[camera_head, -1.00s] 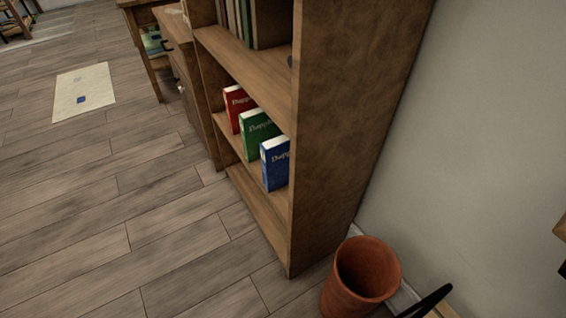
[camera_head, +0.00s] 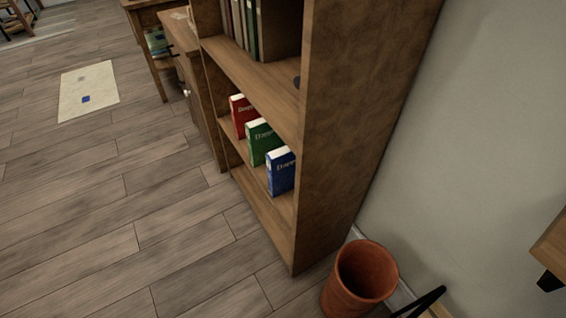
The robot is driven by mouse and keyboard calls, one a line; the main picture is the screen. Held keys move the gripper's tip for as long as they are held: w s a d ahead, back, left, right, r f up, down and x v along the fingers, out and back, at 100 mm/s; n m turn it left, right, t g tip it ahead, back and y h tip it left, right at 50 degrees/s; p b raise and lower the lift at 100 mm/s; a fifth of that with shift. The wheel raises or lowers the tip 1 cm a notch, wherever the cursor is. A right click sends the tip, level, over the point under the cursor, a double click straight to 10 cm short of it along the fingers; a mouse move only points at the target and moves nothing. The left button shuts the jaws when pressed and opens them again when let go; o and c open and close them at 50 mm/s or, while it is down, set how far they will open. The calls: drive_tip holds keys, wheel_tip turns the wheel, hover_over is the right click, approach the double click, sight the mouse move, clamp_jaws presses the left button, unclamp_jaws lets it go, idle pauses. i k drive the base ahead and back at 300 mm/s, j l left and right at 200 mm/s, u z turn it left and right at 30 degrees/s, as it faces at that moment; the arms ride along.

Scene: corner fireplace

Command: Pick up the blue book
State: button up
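The blue book (camera_head: 281,173) stands upright on a low shelf of the wooden bookshelf (camera_head: 345,130), nearest to the side panel. A green book (camera_head: 264,143) and a red book (camera_head: 242,115) stand upright in a row behind it to the left, with small gaps between them. Its spine or cover with white lettering faces the open front. My gripper is not in view.
A terracotta pot (camera_head: 361,278) stands on the floor at the bookshelf's right front. A wooden cabinet (camera_head: 190,70) adjoins the bookshelf on the left. A pale sheet (camera_head: 100,90) lies on the floor. The wooden floor (camera_head: 110,220) before the shelves is clear.

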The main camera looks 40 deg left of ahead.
sight(281, 162)
drive_tip(key=j+u, duration=0.15)
drive_tip(key=j, duration=0.3)
drive_tip(key=i+j+u, duration=0.15)
drive_tip(key=j, duration=0.25)
drive_tip(key=j+u, duration=0.15)
drive_tip(key=j, duration=0.3)
drive_tip(key=i+j+u, duration=0.2)
drive_tip(key=j, duration=0.2)
drive_tip(key=i+j+u, duration=0.15)
drive_tip(key=j, duration=0.25)
drive_tip(key=i+j+u, duration=0.15)
drive_tip(key=j, duration=0.25)
drive_tip(key=i+j+u, duration=0.15)
drive_tip(key=j, duration=0.2)
